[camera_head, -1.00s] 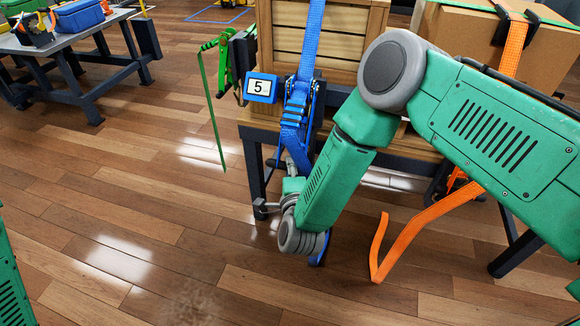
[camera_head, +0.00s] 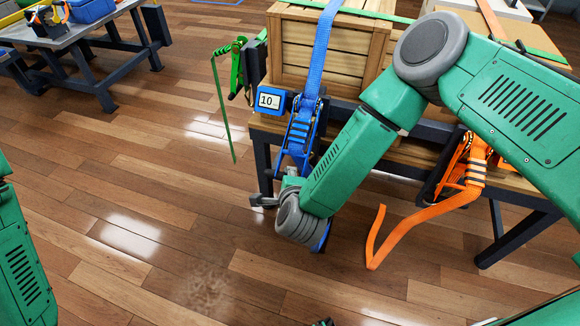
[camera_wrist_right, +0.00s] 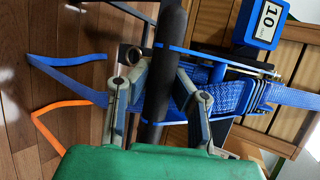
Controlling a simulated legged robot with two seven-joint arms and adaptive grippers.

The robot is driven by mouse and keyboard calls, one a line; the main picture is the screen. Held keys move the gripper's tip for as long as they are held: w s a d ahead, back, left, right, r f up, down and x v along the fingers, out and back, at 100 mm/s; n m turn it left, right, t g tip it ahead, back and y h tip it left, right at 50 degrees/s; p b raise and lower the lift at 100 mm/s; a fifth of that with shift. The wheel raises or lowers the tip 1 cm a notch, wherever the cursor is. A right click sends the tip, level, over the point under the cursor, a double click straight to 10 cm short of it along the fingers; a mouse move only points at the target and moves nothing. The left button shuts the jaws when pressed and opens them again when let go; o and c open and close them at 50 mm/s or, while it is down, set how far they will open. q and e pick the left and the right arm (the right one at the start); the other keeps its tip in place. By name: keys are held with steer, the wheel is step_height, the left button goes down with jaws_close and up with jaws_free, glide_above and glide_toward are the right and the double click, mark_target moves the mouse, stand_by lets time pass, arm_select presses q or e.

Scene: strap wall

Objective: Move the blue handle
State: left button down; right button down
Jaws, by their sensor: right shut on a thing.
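The blue ratchet handle (camera_head: 298,138) hangs on the blue strap (camera_head: 319,48) at the front of the wooden crate, partly hidden behind my right forearm and wrist. In the right wrist view a dark round bar (camera_wrist_right: 168,45), which looks like the handle's grip, lies between the fingers of my right gripper (camera_wrist_right: 160,82). The gripper is shut on it. In the head view my right wrist hides most of that gripper. A blue display (camera_head: 271,100) beside the ratchet reads 10. My left gripper is out of view; only a green part of my left arm shows at the left edge.
The wooden crate (camera_head: 335,55) stands on a table. An orange ratchet and strap (camera_head: 465,175) hang to the right, their loose end near the floor. A green strap (camera_head: 222,110) hangs to the left. A grey workbench (camera_head: 100,30) stands at the upper left. The wooden floor between is clear.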

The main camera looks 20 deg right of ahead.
steer(key=shift+s+a, duration=0.15)
steer(key=shift+s, duration=0.1)
steer(key=c, duration=1.4)
jaws_free()
steer(key=shift+r, duration=0.2)
steer(key=v, duration=1.2)
